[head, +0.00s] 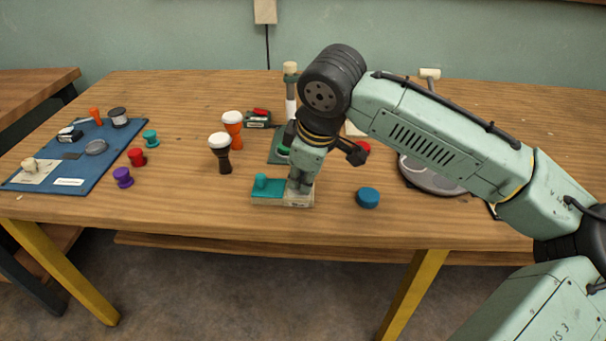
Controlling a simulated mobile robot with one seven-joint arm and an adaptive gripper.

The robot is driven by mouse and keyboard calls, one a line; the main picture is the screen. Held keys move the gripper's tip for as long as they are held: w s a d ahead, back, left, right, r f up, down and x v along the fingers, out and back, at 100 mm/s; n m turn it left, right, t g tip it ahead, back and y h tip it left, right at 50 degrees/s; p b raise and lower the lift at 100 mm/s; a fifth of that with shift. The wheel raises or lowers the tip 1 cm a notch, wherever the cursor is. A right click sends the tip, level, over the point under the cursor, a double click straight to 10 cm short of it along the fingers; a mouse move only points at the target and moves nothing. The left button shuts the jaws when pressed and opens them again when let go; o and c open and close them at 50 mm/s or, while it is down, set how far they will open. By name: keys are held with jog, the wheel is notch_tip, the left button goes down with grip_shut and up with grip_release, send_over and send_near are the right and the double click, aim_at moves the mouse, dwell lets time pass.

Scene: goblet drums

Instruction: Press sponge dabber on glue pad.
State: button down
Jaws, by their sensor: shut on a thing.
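My gripper (299,186) points down near the front middle of the table, its fingers close together. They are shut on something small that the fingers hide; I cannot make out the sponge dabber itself. Directly below the fingertips is a low pale box with a dark label on its front, seemingly the glue pad (299,201). Whether the held thing touches the pad's top cannot be told from here.
Two small goblet drums, black (220,153) and orange (233,129), stand left of my gripper. A blue round piece (367,198) lies to the right. A grey round tray (435,178) sits partly behind my arm. A blue mat (75,145) holds several small items at left.

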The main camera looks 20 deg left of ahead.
dwell(0.3)
notch_tip(320, 180, up, 7)
jog(key=p, duration=0.6)
jog(key=shift+p, duration=0.4)
dwell(0.4)
